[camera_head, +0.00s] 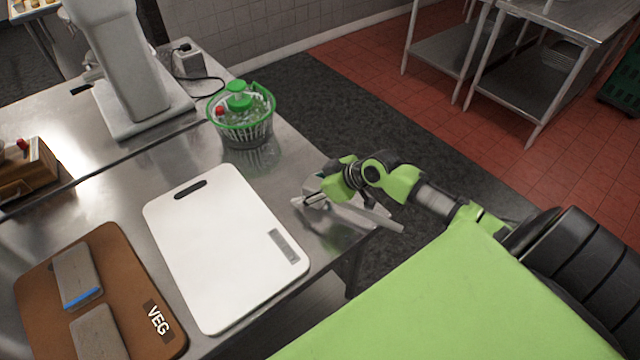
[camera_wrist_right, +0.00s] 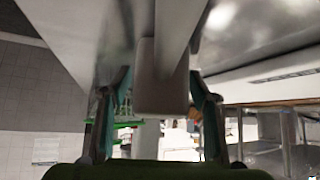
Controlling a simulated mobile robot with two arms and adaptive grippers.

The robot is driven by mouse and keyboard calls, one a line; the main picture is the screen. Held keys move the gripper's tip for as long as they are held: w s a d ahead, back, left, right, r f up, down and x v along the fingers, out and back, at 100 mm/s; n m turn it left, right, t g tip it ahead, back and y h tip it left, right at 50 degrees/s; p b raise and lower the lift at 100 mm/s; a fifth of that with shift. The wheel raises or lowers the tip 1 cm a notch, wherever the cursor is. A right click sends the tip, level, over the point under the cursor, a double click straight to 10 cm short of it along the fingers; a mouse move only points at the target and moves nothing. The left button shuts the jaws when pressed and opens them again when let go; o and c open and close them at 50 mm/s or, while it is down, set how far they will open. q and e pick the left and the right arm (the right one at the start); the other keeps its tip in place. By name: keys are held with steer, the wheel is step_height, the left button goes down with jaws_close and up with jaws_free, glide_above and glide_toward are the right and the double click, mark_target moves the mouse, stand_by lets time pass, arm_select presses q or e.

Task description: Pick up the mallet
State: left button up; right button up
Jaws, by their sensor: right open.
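The grey mallet (camera_head: 378,217) lies at the right edge of the steel table, partly hidden by my right gripper. In the right wrist view its blocky part (camera_wrist_right: 160,88) sits between the two fingers, with a narrower bar running up from it. My right gripper (camera_head: 316,193) is low over the table edge at the mallet. It is open, with a finger on either side of the mallet in the wrist view (camera_wrist_right: 158,80). I cannot tell whether either finger touches it. My left gripper is out of view.
A white cutting board (camera_head: 225,245) lies left of the gripper. A brown VEG board (camera_head: 125,290) bears two grey blocks. A green-rimmed basket (camera_head: 240,135) and a mixer (camera_head: 125,80) stand farther back. The steel table (camera_head: 290,165) is bare between basket and gripper.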

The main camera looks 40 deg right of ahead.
steer(key=c, duration=1.5)
jaws_close()
steer(key=shift+r, duration=0.1)
